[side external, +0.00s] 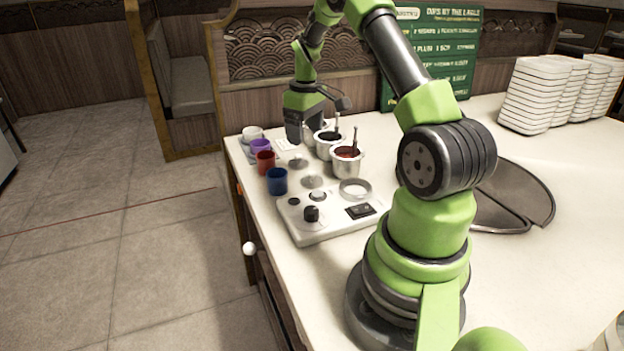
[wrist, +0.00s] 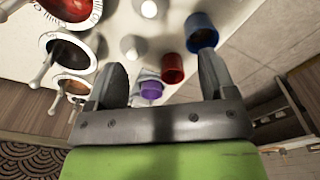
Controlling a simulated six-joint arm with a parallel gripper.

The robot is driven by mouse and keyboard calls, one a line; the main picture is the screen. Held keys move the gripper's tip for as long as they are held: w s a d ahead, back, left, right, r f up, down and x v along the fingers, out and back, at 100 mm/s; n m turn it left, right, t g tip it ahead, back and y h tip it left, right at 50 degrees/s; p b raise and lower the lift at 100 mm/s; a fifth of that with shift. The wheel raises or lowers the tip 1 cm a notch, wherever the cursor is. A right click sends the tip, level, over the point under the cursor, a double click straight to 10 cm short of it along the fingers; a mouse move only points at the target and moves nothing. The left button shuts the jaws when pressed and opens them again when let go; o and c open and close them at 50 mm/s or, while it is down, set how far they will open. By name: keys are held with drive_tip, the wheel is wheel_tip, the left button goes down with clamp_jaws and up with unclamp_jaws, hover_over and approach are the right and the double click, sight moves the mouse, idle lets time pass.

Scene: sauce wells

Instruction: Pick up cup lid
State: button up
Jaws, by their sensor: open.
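Two small pale grey lids with knobs lie on the counter between the cups and the sauce wells in the side view, one farther back (side external: 298,161) and one nearer (side external: 312,181). In the wrist view, pale rounded knobs show near the top middle, one (wrist: 131,46) and another (wrist: 149,9); I cannot tell which one the task names. My gripper (side external: 294,135) points down above the far end of the row. In the wrist view my gripper (wrist: 162,78) has its fingers wide apart, with nothing held between them.
Blue (side external: 277,181), red (side external: 265,162) and purple (side external: 260,147) cups line the counter's left edge. Steel sauce wells (side external: 346,163) with upright ladles stand to the right. A control panel (side external: 330,219) is in front. Stacked white dishes (side external: 535,95) stand at the back right.

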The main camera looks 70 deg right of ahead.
hover_over(312, 172)
wheel_tip(312, 172, down, 6)
drive_tip(key=shift+d+f, duration=0.1)
drive_tip(key=shift+f, duration=0.15)
wheel_tip(312, 172, down, 6)
drive_tip(key=c, duration=0.7)
